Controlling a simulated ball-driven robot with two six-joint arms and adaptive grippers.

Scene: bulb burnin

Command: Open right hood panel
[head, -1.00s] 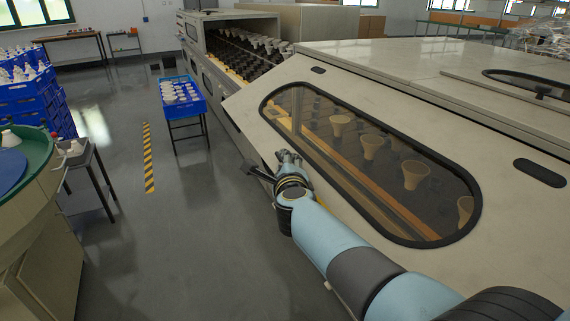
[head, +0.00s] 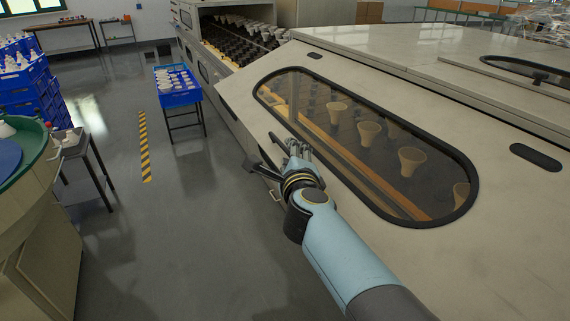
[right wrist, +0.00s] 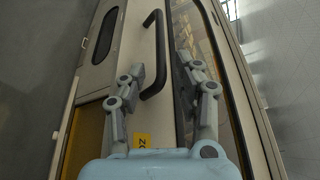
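The cream hood panel (head: 400,96) slopes down along the right of the head view and looks closed. Its long dark-rimmed window (head: 385,150) shows cone-shaped pieces inside. My right gripper (head: 297,148) is at the window's lower left edge, in front of the panel. In the right wrist view my right gripper (right wrist: 163,76) has its two fingers spread apart. A black bar handle (right wrist: 160,52) on the panel shows between and beyond the fingertips. No contact with the handle is visible. My left gripper is not in view.
A blue crate of white pieces (head: 178,97) stands on a small table to the left of the machine. A round green-rimmed table (head: 38,160) and stacked blue crates (head: 36,105) are at the far left. The grey floor (head: 190,230) between is clear.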

